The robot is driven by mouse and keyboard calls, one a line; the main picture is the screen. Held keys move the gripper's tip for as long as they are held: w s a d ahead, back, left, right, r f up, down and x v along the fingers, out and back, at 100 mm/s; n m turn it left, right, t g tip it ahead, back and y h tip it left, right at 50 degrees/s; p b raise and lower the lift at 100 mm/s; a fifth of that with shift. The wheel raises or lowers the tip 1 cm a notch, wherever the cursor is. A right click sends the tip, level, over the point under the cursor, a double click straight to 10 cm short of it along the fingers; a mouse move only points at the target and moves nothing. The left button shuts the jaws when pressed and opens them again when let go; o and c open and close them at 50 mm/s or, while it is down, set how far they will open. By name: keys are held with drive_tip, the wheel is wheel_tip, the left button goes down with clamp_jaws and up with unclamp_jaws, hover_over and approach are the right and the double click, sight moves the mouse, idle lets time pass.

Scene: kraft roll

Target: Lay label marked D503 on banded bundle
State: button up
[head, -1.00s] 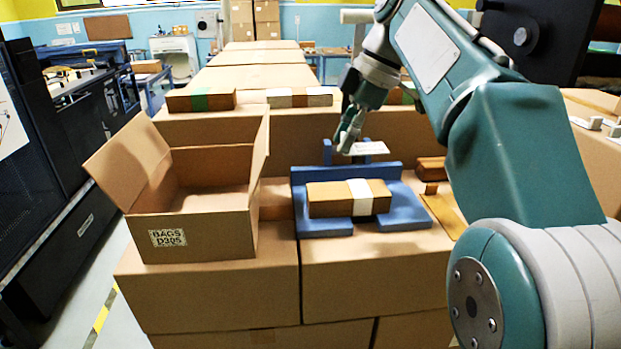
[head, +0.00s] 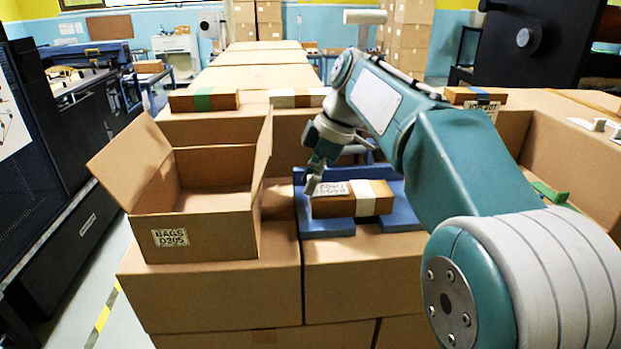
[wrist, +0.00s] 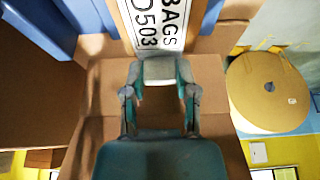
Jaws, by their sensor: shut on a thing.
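The white label (head: 331,188) has black print. In the wrist view the label (wrist: 159,25) reads BAGS D503. The brown bundle (head: 340,207) with a white band (head: 366,198) sits in a blue cradle (head: 400,216). My gripper (head: 311,184) is at the bundle's left end, shut on the label's near edge; the fingers also show in the wrist view (wrist: 158,70). The label is over the bundle's top, left of the band, and looks about flat. I cannot tell whether its whole underside touches the bundle.
An open carton (head: 200,222) marked BAGS D305 stands left of the cradle. Behind are a green-banded bundle (head: 203,100) and a white-banded one (head: 290,97). Another bundle (head: 474,96) lies at the back right. My arm covers the area right of the cradle.

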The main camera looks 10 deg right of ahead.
sight(333, 188)
drive_tip(key=o, duration=0.8)
drive_tip(key=shift+f, duration=0.1)
drive_tip(key=shift+c, duration=0.2)
drive_tip(key=v, duration=1.2)
